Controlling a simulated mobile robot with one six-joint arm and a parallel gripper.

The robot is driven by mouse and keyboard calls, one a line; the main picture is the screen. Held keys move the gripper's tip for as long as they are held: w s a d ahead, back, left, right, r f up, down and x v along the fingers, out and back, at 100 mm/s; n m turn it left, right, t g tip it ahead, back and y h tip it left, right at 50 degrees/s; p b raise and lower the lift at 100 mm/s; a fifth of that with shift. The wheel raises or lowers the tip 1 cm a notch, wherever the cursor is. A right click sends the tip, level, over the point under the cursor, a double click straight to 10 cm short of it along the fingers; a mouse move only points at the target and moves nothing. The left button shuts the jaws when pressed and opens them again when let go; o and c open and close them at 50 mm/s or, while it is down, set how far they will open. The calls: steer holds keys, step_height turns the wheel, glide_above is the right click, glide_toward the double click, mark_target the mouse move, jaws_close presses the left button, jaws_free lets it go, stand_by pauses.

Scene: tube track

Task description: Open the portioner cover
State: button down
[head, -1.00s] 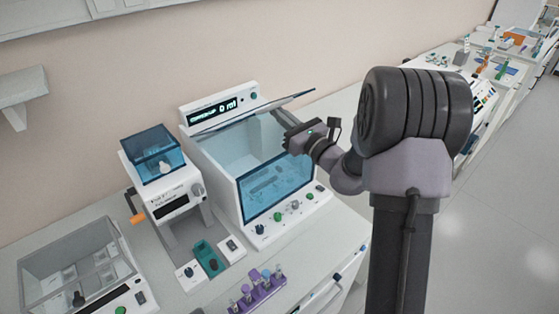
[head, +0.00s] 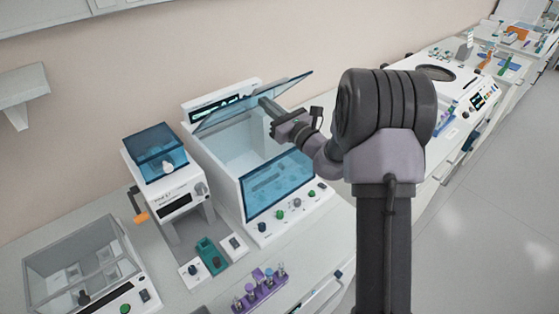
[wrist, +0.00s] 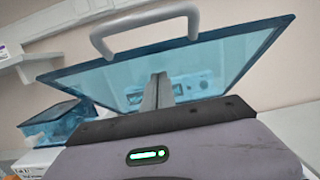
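The portioner cover (head: 252,102) is a clear blue, dark-edged panel, tilted up on the large white machine (head: 228,195) in the head view. The pale interior shows below it. In the wrist view the cover (wrist: 225,62) spans the picture, with a grey loop handle (wrist: 145,30) along its upper edge. My gripper (head: 266,103) is at the underside of the raised cover. Its fingers (wrist: 158,82) are pressed together with nothing visible between them, and they sit below the handle, not around it. Whether the fingertips touch the panel is hard to tell.
A smaller white device with a blue lid (head: 155,150) stands to the left. A clear-lidded box (head: 80,262) is at the front left. A purple rack (head: 262,290) with several tubes stands in front of the machine. A wall shelf (head: 22,95) is at the left.

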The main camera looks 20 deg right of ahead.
mark_target(251, 104)
steer(key=shift+f+p+x, duration=0.15)
steer(key=shift+p+x, duration=0.05)
steer(key=shift+x, duration=0.9)
steer(key=shift+f+p+x, duration=0.2)
steer(key=shift+p+x, duration=0.05)
steer(key=shift+x, duration=0.85)
steer(key=shift+f+p+x, duration=0.15)
steer(key=shift+p+x, duration=0.05)
steer(key=shift+x, duration=0.85)
steer(key=shift+w, duration=0.15)
steer(key=shift+f+p+x, duration=0.15)
steer(key=shift+f+x, duration=0.1)
steer(key=shift+x, duration=0.95)
steer(key=shift+f+p+x, duration=0.2)
steer(key=shift+x, duration=1.05)
steer(key=shift+f+p+x, duration=0.15)
steer(key=shift+f+x, duration=0.1)
steer(key=shift+x, duration=0.95)
